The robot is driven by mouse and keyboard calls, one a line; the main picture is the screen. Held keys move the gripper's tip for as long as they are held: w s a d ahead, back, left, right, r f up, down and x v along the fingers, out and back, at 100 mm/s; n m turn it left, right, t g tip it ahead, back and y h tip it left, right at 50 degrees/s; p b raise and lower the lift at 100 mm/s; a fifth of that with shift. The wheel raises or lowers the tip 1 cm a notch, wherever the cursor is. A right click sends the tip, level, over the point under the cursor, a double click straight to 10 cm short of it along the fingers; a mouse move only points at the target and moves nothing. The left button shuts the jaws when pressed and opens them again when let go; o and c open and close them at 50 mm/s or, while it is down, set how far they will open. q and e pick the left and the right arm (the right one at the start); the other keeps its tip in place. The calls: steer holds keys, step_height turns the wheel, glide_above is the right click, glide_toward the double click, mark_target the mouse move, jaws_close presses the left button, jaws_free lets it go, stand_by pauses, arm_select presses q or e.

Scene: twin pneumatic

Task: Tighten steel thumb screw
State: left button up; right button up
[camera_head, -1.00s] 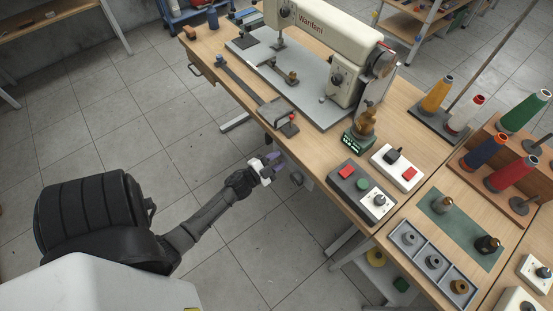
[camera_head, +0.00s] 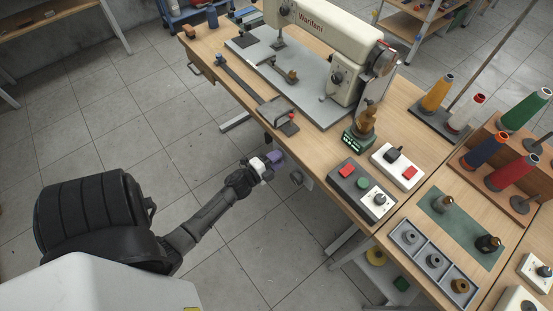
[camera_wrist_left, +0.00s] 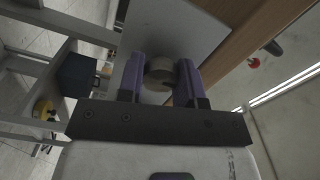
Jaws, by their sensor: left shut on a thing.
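The steel thumb screw (camera_wrist_left: 158,76) is a round, dull metal knob in front of a pale grey plate (camera_wrist_left: 166,32) in the left wrist view. My left gripper (camera_wrist_left: 160,80) has its two purple fingers on either side of the knob, shut on it. In the head view, my left gripper (camera_head: 276,160) is at the front edge of the sewing table, below the tabletop. The screw is hidden there by the gripper and table edge. My right gripper is not in view.
The wooden tabletop (camera_head: 330,185) overhangs just beside the left gripper. A cream sewing machine (camera_head: 325,38) stands on it, with a switch box (camera_head: 345,183) near the front edge. Open floor lies left.

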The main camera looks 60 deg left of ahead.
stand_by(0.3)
arm_select(q)
steer(key=o, duration=0.9)
steer(key=shift+o, duration=0.2)
steer(key=shift+s, duration=0.1)
steer(key=s+d+p, duration=0.1)
steer(key=s+d, duration=0.1)
steer(key=s, duration=1.1)
steer(key=shift+s+d+p, duration=0.25)
steer(key=shift+p, duration=0.1)
